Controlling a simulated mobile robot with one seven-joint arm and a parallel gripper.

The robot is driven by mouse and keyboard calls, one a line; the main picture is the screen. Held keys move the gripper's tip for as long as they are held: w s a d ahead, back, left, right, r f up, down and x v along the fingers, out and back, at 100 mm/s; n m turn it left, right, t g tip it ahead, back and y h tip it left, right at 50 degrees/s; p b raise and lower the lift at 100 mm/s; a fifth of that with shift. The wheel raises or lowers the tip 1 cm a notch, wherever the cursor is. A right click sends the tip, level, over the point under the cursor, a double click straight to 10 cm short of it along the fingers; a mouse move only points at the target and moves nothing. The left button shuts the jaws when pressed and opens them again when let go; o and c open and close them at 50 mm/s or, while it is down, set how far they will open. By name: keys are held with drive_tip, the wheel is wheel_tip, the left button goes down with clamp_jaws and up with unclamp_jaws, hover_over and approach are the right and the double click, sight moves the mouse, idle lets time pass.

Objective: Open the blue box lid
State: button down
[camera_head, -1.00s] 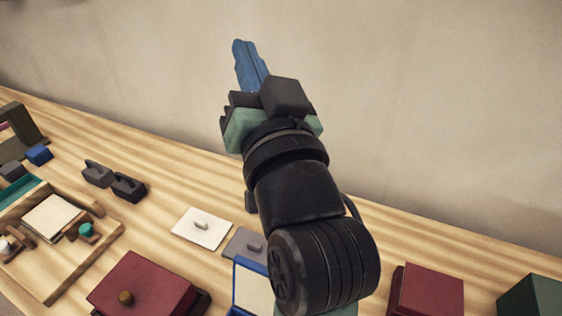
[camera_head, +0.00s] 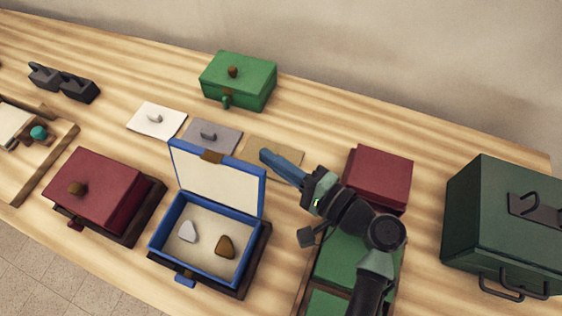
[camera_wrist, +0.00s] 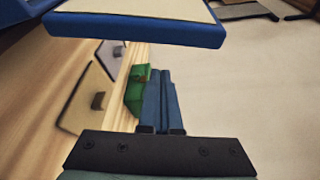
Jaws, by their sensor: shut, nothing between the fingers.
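The blue box (camera_head: 200,269) stands at the front middle of the table in the head view, on a dark base. Its lid (camera_head: 218,174) is raised, standing up at the back with its cream inner face to the front. Inside lie a pale stone-like piece (camera_head: 188,231) and a brown one (camera_head: 225,246). My gripper (camera_head: 264,155) is shut and empty, just right of the raised lid's upper corner; I cannot tell if they touch. In the wrist view the lid's blue edge (camera_wrist: 140,29) crosses the top, near my shut gripper (camera_wrist: 158,75).
A dark red box (camera_head: 105,188) is left of the blue box. A green box (camera_head: 240,79) stands behind. Green and red boxes (camera_head: 380,175) lie right, under and beside my arm, with a large dark green case (camera_head: 505,215) farther right. Flat plates with handles lie behind the lid.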

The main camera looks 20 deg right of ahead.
sight(235, 164)
drive_tip(key=a, duration=0.2)
drive_tip(key=w+a+p, duration=0.1)
drive_tip(key=a+p, duration=0.1)
drive_tip(key=a, duration=0.1)
drive_tip(key=shift+w+a+r, duration=0.3)
drive_tip(key=shift+w, duration=0.05)
drive_tip(key=shift+s+a+n+b, duration=0.15)
drive_tip(key=shift+s+n+b, duration=0.2)
drive_tip(key=shift+b, duration=0.3)
drive_tip(key=shift+s+a+r+n+t+b, duration=0.35)
drive_tip(key=shift+n+b, duration=0.3)
drive_tip(key=shift+b, duration=0.2)
drive_tip(key=shift+s+r, duration=0.1)
drive_tip(key=shift+r, duration=0.2)
